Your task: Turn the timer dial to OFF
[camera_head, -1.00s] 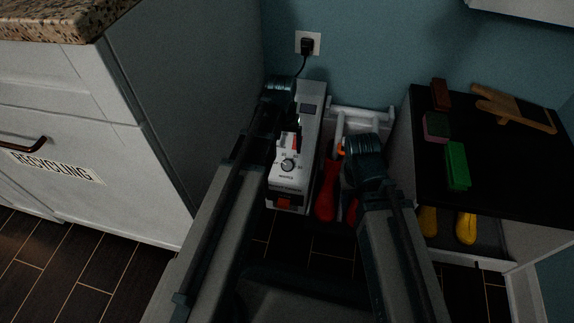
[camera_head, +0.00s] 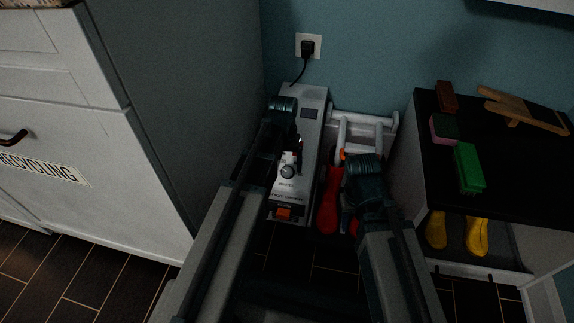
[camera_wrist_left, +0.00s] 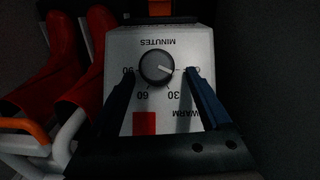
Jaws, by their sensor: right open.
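The timer dial (camera_wrist_left: 156,68) is a round dark knob with a white pointer line on a white panel (camera_wrist_left: 174,44), seen upside down in the left wrist view. The pointer aims right, toward a mark partly hidden by a finger. The numbers 90, 60 and 30 are legible. My left gripper (camera_wrist_left: 160,74) is open, its fingers on either side of the dial with gaps. In the head view the dial (camera_head: 288,172) is just below my left gripper (camera_head: 290,153). My right gripper (camera_head: 347,205) is open, beside red boots, its tips hard to make out.
Red boots (camera_head: 328,200) and a white rack (camera_head: 378,127) stand to the right. A black-topped shelf (camera_head: 500,180) is further right, a white cabinet (camera_head: 75,130) left. A plug sits in the wall outlet (camera_head: 308,45).

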